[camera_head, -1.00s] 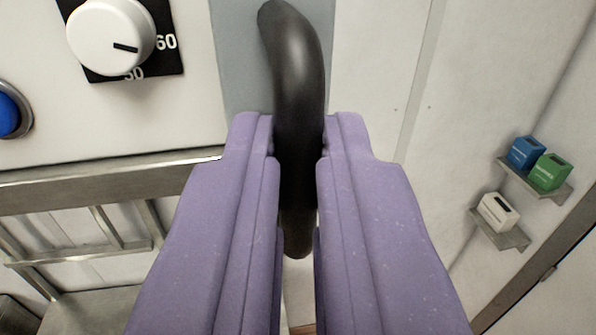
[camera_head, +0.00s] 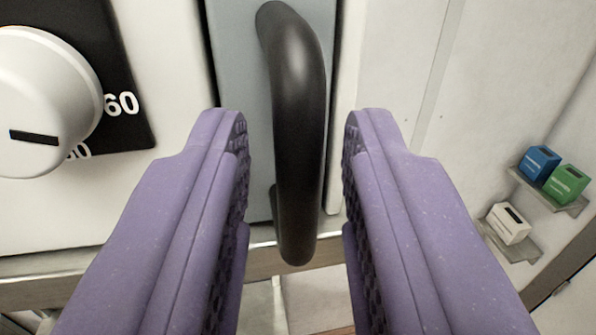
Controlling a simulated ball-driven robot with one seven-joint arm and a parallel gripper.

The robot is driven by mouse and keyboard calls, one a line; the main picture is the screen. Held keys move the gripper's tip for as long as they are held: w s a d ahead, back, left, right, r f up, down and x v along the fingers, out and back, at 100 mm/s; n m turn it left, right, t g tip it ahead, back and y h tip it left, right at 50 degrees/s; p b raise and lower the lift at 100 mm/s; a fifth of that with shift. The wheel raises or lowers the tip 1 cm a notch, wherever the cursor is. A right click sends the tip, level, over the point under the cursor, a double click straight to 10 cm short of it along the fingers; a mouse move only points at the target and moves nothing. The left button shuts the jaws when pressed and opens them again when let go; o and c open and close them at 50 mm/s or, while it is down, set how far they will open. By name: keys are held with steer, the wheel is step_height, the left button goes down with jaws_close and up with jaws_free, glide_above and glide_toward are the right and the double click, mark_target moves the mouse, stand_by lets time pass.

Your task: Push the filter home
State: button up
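A black curved handle (camera_head: 298,120) stands upright on a grey-blue panel (camera_head: 236,75), which I take to be the filter's front. My gripper (camera_head: 296,135) has two purple fingers with ribbed inner pads. They are open, one on each side of the handle, with a gap between each finger and the handle. The panel sits beside the white machine front; a dark narrow gap runs along its edges. How deep the panel sits cannot be told.
A white dial (camera_head: 42,100) on a black plate is at the left. A metal rail (camera_head: 130,275) runs below. At the right wall, small shelves hold a blue box (camera_head: 539,162), a green box (camera_head: 567,184) and a white box (camera_head: 508,223).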

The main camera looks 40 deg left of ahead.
steer(key=shift+o, duration=0.3)
steer(key=shift+s+d+f+b, duration=0.15)
steer(key=shift+s+d+b, duration=0.15)
steer(key=shift+b, duration=0.1)
steer(key=b+v, duration=0.3)
steer(key=v, duration=0.3)
steer(key=shift+s+d, duration=0.2)
steer(key=shift+s, duration=0.15)
